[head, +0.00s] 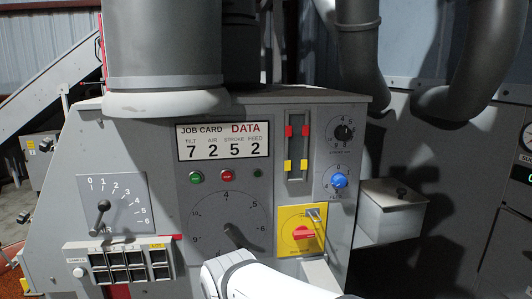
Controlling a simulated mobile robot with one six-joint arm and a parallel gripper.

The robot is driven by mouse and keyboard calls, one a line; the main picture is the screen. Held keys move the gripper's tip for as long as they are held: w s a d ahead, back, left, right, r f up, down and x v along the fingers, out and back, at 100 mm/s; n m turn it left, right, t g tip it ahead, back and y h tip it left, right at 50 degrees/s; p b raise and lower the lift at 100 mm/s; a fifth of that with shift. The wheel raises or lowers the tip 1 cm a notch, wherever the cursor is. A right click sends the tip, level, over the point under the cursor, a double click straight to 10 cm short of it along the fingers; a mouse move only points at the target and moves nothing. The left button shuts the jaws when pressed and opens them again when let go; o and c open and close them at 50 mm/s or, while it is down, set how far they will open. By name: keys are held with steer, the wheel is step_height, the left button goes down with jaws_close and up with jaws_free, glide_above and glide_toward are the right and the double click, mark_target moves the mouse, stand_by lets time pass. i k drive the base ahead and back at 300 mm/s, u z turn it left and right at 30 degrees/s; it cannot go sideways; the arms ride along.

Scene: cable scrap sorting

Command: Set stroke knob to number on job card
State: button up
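The job card (222,142) is a white plate on the grey control panel; it reads tilt 7, air 2, stroke 5 and feed 2. The black knob (343,132) at the panel's upper right has a ring of small numbers, with 4 and 5 at its top. The small caption below it looks like the stroke label, but is hard to read. I cannot tell which number its pointer marks. A white link of my arm (255,279) shows at the bottom middle, below the panel's controls. My gripper is not visible.
A blue knob (339,180) sits just below the black one. A yellow plate with a red switch (303,233), a large dial (230,215) and a lever on the air scale (101,215) are nearby. A grey box (392,211) juts out at right.

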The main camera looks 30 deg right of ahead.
mark_target(341, 132)
steer(key=z, duration=1.4)
